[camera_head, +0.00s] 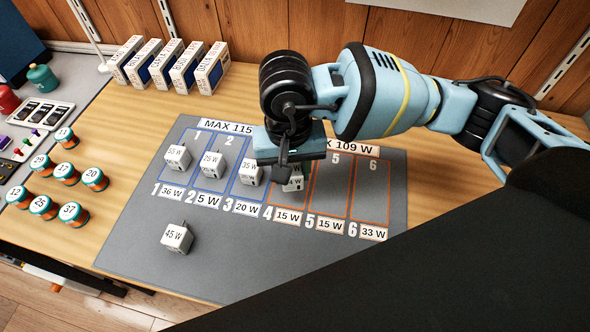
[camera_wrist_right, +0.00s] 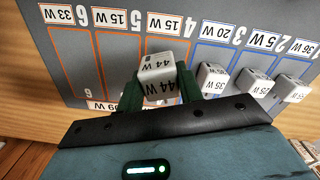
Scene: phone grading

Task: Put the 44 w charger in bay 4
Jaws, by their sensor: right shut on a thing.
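The white 44 W charger (camera_head: 294,183) is between the fingers of my right gripper (camera_head: 291,168), which is shut on it. The gripper hides its upper part in the head view. In the right wrist view the charger (camera_wrist_right: 155,68) shows its "44 W" faces between the dark green fingers (camera_wrist_right: 158,92). It is over the orange-outlined bay 4 (camera_head: 282,199) of the grey mat (camera_head: 130,247). I cannot tell whether it touches the mat. My left gripper is out of view.
White chargers stand in bay 1 (camera_head: 177,157), bay 2 (camera_head: 212,164) and bay 3 (camera_head: 250,172). A 45 W charger (camera_head: 176,238) stands at the mat's front left. Bays 5 and 6 (camera_head: 370,193) look empty. Several boxes (camera_head: 209,70) stand behind; numbered jars (camera_head: 43,207) stand left.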

